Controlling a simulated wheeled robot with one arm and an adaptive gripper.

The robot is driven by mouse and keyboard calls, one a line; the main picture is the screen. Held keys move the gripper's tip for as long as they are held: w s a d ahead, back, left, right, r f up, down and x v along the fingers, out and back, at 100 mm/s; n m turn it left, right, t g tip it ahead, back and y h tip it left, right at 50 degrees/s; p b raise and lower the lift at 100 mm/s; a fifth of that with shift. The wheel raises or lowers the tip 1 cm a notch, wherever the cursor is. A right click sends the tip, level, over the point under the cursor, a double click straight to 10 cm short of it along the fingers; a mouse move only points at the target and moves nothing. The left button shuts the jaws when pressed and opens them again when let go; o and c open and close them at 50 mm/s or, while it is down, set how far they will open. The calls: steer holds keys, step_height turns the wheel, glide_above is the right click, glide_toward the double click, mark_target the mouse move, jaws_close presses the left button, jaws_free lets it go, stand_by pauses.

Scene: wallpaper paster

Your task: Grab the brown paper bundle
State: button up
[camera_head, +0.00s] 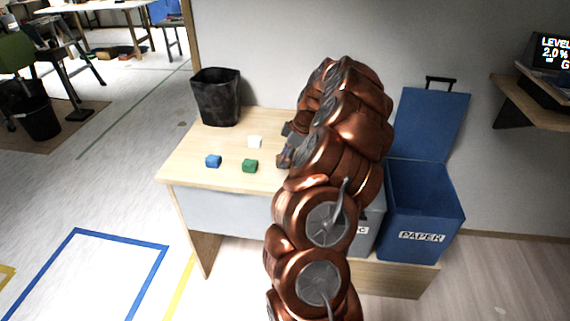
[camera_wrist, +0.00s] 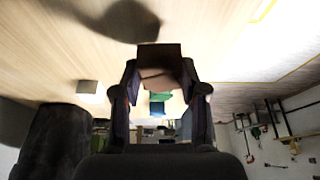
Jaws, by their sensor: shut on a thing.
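A brown paper bundle (camera_wrist: 157,78) is between the two fingers of my gripper (camera_wrist: 160,90) in the wrist view. The fingers are shut on it from both sides. Its upper part looks dark brown and its lower face lighter. In the head view my gripper (camera_head: 286,147) is over the right part of the table, partly hidden by my copper arm. I cannot make out the bundle there, nor tell whether it touches the table top.
On the wooden table (camera_head: 190,150) are a blue cube (camera_head: 213,161), a green cube (camera_head: 250,166) and a white block (camera_head: 254,142). A black bin (camera_head: 215,97) stands at the back left. A blue bin labelled PAPER (camera_head: 425,205) with raised lid is right of the table.

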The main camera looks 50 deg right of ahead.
steer(key=shift+a+r, duration=0.1)
steer(key=shift+r, duration=0.2)
steer(key=s+a+b, duration=0.1)
steer(key=s+a, duration=0.3)
steer(key=a, duration=0.2)
steer(key=s+a+r+b, duration=0.1)
steer(key=s+a, duration=0.3)
steer(key=a, duration=0.3)
steer(key=shift+s+a+r+b, duration=0.2)
steer(key=shift+a+b, duration=0.1)
steer(key=shift+b, duration=0.05)
